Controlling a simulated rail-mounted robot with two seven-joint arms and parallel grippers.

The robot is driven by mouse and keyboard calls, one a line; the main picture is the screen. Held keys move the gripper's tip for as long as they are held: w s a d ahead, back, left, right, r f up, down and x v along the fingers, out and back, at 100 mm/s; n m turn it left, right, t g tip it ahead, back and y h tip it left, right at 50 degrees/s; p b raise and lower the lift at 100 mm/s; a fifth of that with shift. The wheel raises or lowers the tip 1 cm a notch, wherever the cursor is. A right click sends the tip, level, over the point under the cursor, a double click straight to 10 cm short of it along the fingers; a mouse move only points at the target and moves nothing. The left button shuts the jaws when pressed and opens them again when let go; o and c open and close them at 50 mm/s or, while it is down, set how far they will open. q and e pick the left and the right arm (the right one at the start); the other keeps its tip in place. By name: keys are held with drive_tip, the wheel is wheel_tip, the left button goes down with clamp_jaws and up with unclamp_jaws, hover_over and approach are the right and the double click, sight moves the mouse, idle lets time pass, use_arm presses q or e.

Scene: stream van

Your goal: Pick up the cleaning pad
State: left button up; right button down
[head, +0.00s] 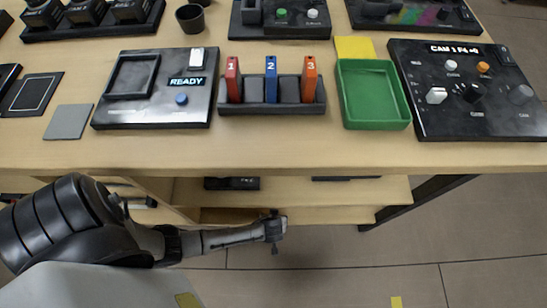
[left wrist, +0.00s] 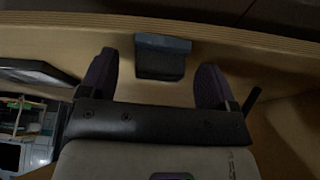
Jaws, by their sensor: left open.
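A flat grey square (head: 68,121) lies on the table's front left; it may be the cleaning pad, but I cannot be sure. My left gripper (head: 274,228) is low, below the table's front edge, by the wooden shelf. In the left wrist view its two dark fingers (left wrist: 166,80) are spread wide. A slate-blue block (left wrist: 162,57) shows between and beyond them, near a wooden edge; I cannot tell what it is or whether the fingers touch it. My right gripper is not in view.
The wooden table (head: 300,155) holds a READY panel (head: 150,112), a rack of numbered sticks (head: 272,108), a green tray (head: 372,122) and a camera control panel (head: 468,122). Under the table, a shelf (head: 330,193) holds dark objects (head: 232,183).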

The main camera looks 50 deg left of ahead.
use_arm(q)
drive_tip(key=shift+w+f, duration=0.1)
drive_tip(key=shift+f, duration=0.1)
drive_tip(key=shift+c, duration=0.5)
drive_tip(key=c, duration=0.9)
drive_tip(key=shift+r, duration=0.15)
